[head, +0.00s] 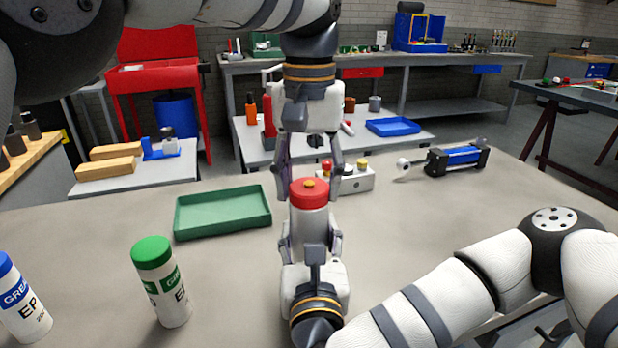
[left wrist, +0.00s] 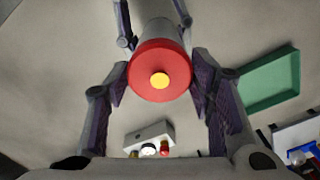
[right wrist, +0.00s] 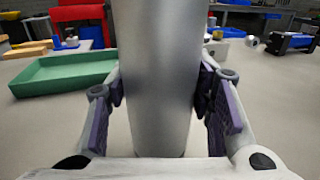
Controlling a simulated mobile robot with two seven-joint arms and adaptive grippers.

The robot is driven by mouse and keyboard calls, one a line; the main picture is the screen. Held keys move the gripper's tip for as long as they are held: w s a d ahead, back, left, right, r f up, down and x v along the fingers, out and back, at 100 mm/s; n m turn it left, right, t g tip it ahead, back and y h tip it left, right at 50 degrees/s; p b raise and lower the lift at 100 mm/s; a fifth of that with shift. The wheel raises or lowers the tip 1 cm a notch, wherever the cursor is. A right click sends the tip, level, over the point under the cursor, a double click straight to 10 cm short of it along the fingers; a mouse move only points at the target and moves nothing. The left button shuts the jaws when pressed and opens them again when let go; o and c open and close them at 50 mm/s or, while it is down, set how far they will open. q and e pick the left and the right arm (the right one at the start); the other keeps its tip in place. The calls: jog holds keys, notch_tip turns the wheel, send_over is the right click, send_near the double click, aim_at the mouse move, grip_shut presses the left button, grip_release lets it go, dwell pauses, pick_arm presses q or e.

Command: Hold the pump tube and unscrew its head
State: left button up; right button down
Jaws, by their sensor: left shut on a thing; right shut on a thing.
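The pump tube (head: 309,222) is a grey cylinder standing upright near the middle of the bench, and it fills the middle of the right wrist view (right wrist: 157,80). Its red head (head: 309,195) with a yellow centre is on top, and it also shows in the left wrist view (left wrist: 160,60). My left gripper (head: 311,182) points down from above, its fingers shut on either side of the red head. My right gripper (head: 311,240) comes from the near side and is shut around the tube's body below the head.
A green tray (head: 222,212) lies left of the tube, empty. A green-capped grease bottle (head: 160,282) and a blue-capped one (head: 20,300) stand at the near left. A grey block with knobs (head: 350,182) and a blue cylinder actuator (head: 455,158) lie behind. The bench's right middle is clear.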

aim_at(309, 183)
pick_arm(q)
jog(key=shift+r, duration=0.2)
jog(key=shift+r, duration=0.95)
jog(key=shift+r, duration=2)
pick_arm(e)
jog(key=c, duration=0.7)
grip_release()
